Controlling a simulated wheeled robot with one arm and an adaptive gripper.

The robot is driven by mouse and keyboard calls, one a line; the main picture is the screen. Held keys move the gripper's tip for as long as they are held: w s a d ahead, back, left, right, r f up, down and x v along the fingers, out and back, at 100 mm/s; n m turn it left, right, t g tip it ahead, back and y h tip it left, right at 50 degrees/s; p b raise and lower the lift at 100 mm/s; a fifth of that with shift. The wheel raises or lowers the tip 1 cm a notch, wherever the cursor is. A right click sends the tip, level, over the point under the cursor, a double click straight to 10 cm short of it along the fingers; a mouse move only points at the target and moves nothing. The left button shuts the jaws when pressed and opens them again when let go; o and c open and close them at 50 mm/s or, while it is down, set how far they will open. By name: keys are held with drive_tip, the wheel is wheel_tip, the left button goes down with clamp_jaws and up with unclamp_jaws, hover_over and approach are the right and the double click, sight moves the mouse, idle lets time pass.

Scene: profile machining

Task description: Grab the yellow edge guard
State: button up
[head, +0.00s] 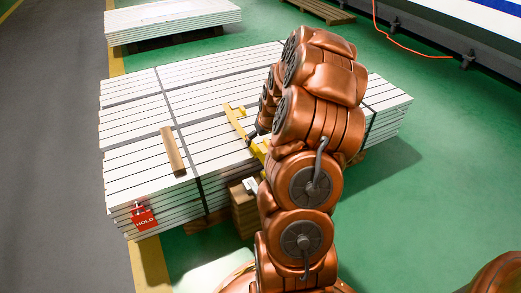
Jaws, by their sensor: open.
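The yellow edge guard (235,119) lies on top of the stack of white profiles (130,134), near the stack's front edge. It is a long angled piece, and its near end runs down toward my arm. My gripper (254,136) is at the right side of the guard's near part, mostly hidden behind my copper-coloured arm. Only a small dark part of it shows. It is open. I cannot tell whether it touches the guard or whether the guard is between its fingers.
A tan wooden batten (173,151) lies on the stack to the left. Dark straps cross the stack, and a red HOLD tag (143,218) hangs at its front corner. Wooden blocks (244,208) stand before the stack. Another profile stack (172,21) is behind. Green floor is free at right.

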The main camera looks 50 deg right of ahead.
sight(260, 147)
drive_tip(key=x, duration=0.1)
drive_tip(key=b+x, duration=0.1)
drive_tip(key=x, duration=0.1)
drive_tip(key=b+x, duration=0.1)
drive_tip(key=x, duration=0.1)
drive_tip(key=shift+s+d+f, duration=0.1)
drive_tip(key=shift+s+f, duration=0.1)
drive_tip(key=shift+s, duration=0.05)
drive_tip(key=c, duration=1)
